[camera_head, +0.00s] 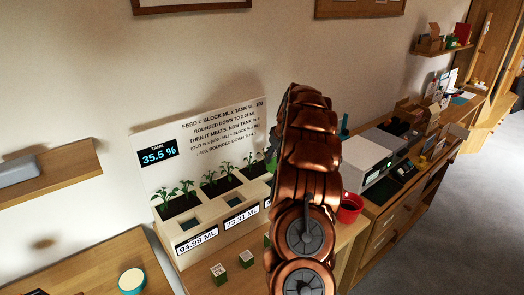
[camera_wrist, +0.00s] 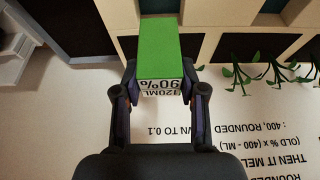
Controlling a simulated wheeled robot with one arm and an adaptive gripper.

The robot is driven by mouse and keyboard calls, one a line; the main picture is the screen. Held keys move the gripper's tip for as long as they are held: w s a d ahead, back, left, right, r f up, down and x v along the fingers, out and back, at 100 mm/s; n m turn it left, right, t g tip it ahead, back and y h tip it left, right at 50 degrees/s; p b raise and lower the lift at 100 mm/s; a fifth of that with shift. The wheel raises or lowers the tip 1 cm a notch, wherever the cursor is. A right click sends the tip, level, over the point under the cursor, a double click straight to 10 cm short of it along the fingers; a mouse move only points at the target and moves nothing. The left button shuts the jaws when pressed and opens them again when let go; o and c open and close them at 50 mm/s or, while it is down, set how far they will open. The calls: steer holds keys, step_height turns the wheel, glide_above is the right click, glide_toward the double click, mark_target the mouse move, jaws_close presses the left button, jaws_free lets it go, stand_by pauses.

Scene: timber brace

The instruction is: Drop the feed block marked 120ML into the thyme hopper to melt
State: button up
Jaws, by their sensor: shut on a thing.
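My gripper (camera_wrist: 160,92) is shut on a green block (camera_wrist: 158,52) in the wrist view. The block's end label is upside down and appears to read 90% and 120ML. The cream planter (camera_head: 222,236) in the head view has square hopper openings, with front labels 94.98 ML (camera_head: 197,241) and 73.31 ML (camera_head: 241,217). A third label is mostly hidden by my arm. I cannot tell which hopper is thyme. In the wrist view, the block is over or near the planter's cream frame (camera_wrist: 212,47); its height above it is unclear. My arm hides most of the gripper in the head view.
A board (camera_head: 205,135) behind the planter carries feed text and a tank display (camera_head: 158,152) reading 35.5 %. A red pot (camera_head: 350,208) is right of my arm. Seedlings (camera_head: 222,178) line the planter's back.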

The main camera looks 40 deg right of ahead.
steer(key=shift+w+f+p, duration=0.15)
steer(key=shift+f+p, duration=0.05)
steer(key=shift+f, duration=1.8)
steer(key=shift+w+f+p, duration=0.1)
steer(key=shift+f+p, duration=0.05)
steer(key=shift+f, duration=1.85)
steer(key=o, duration=1.3)
steer(key=v, duration=1.2)
